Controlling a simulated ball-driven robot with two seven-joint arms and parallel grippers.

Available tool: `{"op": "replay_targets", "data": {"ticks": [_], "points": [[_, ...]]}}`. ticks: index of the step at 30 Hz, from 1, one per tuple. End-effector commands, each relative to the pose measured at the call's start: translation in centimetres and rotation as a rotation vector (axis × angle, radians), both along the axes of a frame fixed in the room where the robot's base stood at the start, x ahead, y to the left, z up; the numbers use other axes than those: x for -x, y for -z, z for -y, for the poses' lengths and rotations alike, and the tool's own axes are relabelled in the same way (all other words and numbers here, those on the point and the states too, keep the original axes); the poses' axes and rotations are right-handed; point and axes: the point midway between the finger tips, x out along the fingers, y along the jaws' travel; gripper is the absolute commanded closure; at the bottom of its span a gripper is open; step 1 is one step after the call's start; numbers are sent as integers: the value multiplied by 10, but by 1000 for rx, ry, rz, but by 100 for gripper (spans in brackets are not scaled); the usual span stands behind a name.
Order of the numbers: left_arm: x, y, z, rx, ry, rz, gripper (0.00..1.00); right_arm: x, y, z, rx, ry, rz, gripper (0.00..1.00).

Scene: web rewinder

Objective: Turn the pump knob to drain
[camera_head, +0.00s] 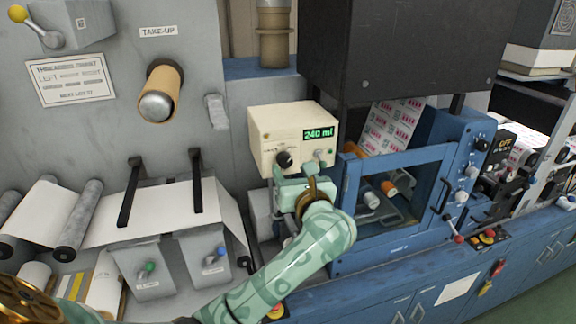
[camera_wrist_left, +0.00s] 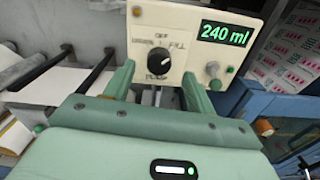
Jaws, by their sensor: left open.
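The black pump knob (camera_head: 284,160) is on the front of a cream box (camera_head: 262,128) with a green display reading 240 ml (camera_head: 318,134). In the left wrist view the knob (camera_wrist_left: 160,75) has small labels around it: OFF above, FILL at upper right, one at upper left that looks like DRAIN, and one below. My left gripper (camera_head: 294,172) is in front of the box, just below the knob. In the wrist view its open fingers (camera_wrist_left: 157,83) stand either side of the knob's lower part, with gaps visible. My right gripper is not in view.
A small toggle with a green light (camera_wrist_left: 215,84) is right of the knob, close to the right finger. A blue framed guard (camera_head: 350,210) stands just right of my wrist. White web and rollers (camera_head: 80,215) lie left. A dark housing (camera_head: 400,45) hangs above right.

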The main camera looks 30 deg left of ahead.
Motion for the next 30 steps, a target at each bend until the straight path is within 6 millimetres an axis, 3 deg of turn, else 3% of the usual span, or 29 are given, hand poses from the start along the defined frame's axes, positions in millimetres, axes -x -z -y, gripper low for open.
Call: {"op": "replay_targets", "data": {"ticks": [6,18,19,24,30], "points": [[-24,2,-28,-3,-1,0,45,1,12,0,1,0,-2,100],[-30,0,-36,-1,0,-1,45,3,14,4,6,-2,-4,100],[-30,0,-36,-1,0,-1,47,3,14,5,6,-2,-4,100],[-30,0,-36,-1,0,-1,89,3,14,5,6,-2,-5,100],[-30,1,-35,3,0,4,89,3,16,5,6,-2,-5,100]]}}
